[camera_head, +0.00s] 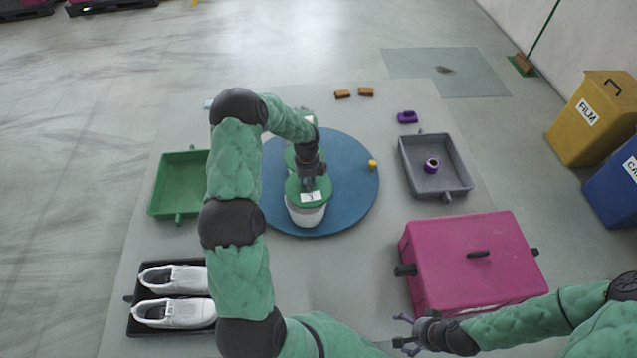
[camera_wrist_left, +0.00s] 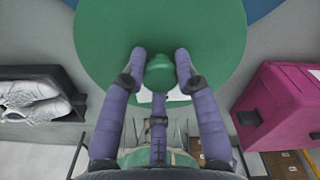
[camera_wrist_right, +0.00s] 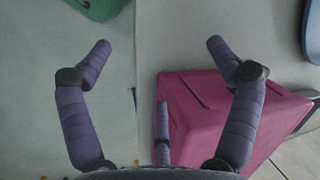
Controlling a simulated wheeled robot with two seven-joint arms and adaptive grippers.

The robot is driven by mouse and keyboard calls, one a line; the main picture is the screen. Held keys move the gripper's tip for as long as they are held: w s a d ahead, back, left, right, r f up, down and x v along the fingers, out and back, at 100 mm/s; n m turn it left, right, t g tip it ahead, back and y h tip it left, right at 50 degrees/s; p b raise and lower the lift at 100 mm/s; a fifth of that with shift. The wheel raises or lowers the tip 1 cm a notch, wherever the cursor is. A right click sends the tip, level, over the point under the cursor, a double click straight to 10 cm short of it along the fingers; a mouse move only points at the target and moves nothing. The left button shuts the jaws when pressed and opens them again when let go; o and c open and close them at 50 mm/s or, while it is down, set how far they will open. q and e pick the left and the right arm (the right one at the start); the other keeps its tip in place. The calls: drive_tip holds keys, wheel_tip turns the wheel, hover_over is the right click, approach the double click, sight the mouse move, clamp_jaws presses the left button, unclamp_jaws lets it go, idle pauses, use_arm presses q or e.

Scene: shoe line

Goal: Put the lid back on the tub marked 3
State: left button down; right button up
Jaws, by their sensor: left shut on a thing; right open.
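A white tub (camera_head: 306,215) stands near the front edge of the blue round mat. A green lid (camera_head: 295,187) is over its top; I cannot tell whether it rests fully on the rim. A white label (camera_head: 312,197) there seems to read 3, though it is small. My left gripper (camera_head: 311,178) is above the lid. In the left wrist view its fingers (camera_wrist_left: 161,75) are shut on the lid's green knob (camera_wrist_left: 160,66), and the wide lid (camera_wrist_left: 105,45) fills the upper middle. My right gripper (camera_head: 405,333) is open and empty, near the pink box.
The blue mat (camera_head: 350,190) also holds other green-topped tubs (camera_head: 290,157), partly hidden behind my left arm, and a small yellow thing (camera_head: 372,165). Around it are a green tray (camera_head: 172,190), a shoe tray (camera_head: 131,318), a grey tray (camera_head: 466,182) and a pink box (camera_head: 480,250).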

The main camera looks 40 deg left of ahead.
sight(305, 187)
use_arm(q)
drive_tip(key=shift+s+a+f+m, duration=0.1)
drive_tip(key=shift+a+m, duration=0.4)
drive_tip(key=shift+a, duration=0.1)
drive_tip(key=shift+f+b, duration=1.4)
drive_tip(key=shift+f, duration=0.5)
drive_tip(key=shift+f+b, duration=0.7)
drive_tip(key=shift+f, duration=0.55)
drive_tip(key=shift+f, duration=0.15)
drive_tip(key=c, duration=0.9)
unclamp_jaws()
drive_tip(key=shift+o, duration=0.2)
